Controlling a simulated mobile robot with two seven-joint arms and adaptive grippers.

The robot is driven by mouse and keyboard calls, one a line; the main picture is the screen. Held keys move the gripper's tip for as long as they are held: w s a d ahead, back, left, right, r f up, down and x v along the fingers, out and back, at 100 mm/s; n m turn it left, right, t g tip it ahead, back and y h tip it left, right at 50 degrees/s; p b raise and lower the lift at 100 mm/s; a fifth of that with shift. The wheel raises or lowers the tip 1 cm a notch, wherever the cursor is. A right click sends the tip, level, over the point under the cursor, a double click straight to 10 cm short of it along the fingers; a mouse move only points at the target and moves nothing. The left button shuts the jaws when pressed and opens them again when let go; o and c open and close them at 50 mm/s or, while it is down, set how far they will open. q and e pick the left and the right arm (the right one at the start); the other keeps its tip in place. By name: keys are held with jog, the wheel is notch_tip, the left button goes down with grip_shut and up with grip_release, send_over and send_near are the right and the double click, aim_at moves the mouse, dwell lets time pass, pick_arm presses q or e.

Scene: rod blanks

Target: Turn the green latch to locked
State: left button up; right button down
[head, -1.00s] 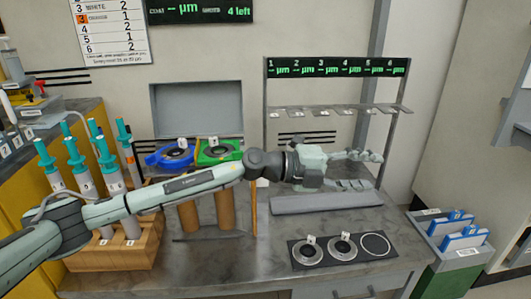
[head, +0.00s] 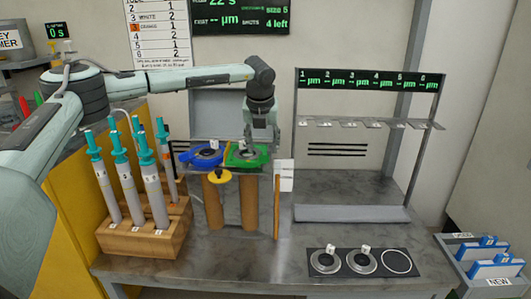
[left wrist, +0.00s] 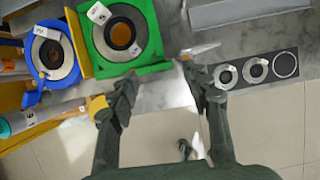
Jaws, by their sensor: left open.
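A green square holder (head: 236,160) with a dark ring in it stands on brown posts at the back of the bench. It also shows in the left wrist view (left wrist: 152,52), with a numbered tag on it. My right gripper is not in view.
A blue holder (head: 183,161) with a ring stands left of the green one, with a yellow knob (head: 219,176) below. A wooden rack (head: 140,240) holds several teal-topped tubes. A black mat (head: 362,263) with rings lies front right. A grey stand (head: 350,214) is behind.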

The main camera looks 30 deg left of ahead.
aim_at(264, 155)
pick_arm(q)
jog(key=shift+x, duration=1.2)
jog(key=shift+w+f, duration=0.2)
jog(key=shift+f, duration=0.35)
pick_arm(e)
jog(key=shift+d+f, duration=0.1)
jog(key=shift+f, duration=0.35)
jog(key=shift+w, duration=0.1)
